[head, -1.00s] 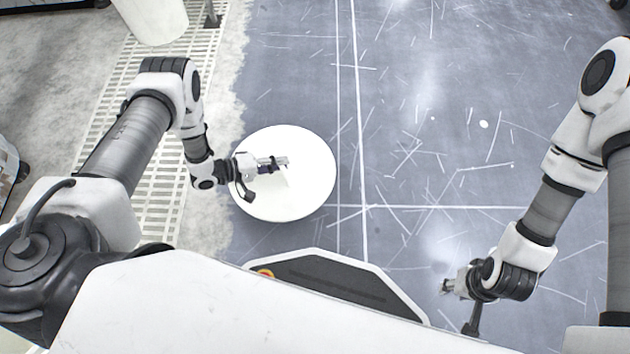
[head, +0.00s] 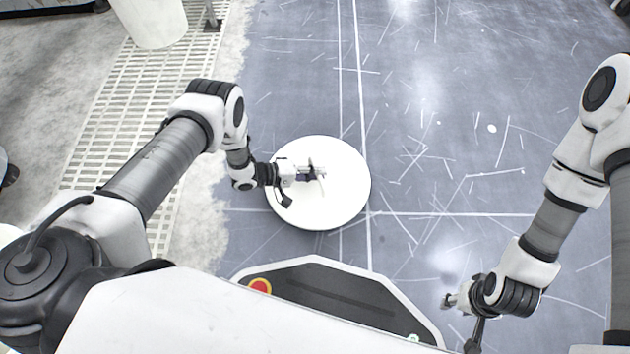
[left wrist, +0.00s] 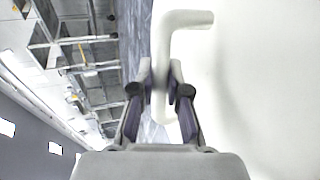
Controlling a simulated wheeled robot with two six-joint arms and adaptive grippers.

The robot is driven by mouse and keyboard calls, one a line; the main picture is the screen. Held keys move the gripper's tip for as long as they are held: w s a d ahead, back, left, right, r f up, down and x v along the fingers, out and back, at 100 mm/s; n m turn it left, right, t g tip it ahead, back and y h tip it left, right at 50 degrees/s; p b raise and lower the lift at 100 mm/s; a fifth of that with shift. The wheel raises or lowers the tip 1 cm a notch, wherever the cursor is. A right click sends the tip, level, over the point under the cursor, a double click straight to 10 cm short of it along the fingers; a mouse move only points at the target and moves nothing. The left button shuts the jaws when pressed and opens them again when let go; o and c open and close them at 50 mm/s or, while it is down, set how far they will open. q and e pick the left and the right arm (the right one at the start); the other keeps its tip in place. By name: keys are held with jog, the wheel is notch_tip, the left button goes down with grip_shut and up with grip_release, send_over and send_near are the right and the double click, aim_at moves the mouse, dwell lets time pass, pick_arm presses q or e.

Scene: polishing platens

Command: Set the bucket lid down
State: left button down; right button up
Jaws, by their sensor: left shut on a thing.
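The bucket lid (head: 340,205) is a white round disc in the middle of the head view. My left gripper (head: 318,174) is over the lid and shut on its handle. In the left wrist view the fingers (left wrist: 160,85) of my left gripper close around the white bent handle (left wrist: 185,20), and the lid's pale face (left wrist: 270,80) fills the right side. Whether the lid touches the floor or hangs above it I cannot tell. My right gripper (head: 449,301) is at the lower right, away from the lid, and small in view.
A scratched blue-grey floor (head: 440,130) with white lines is clear around the lid and to its right. A pale grating strip (head: 110,140) lies at the left. A white cylindrical container (head: 150,20) stands at the top left, beside a metal leg (head: 212,15).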

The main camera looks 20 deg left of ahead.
pick_arm(q)
notch_tip(320, 180, down, 4)
jog(key=shift+s+a+r+b, duration=0.1)
jog(key=shift+s+r+b, duration=0.05)
jog(key=shift+b, duration=0.45)
jog(key=shift+r, duration=0.25)
jog(key=shift+f, duration=0.15)
jog(key=c, duration=1.2)
grip_release()
jog(key=shift+o, duration=0.2)
pick_arm(e)
notch_tip(320, 180, down, 2)
jog(key=shift+f, duration=0.15)
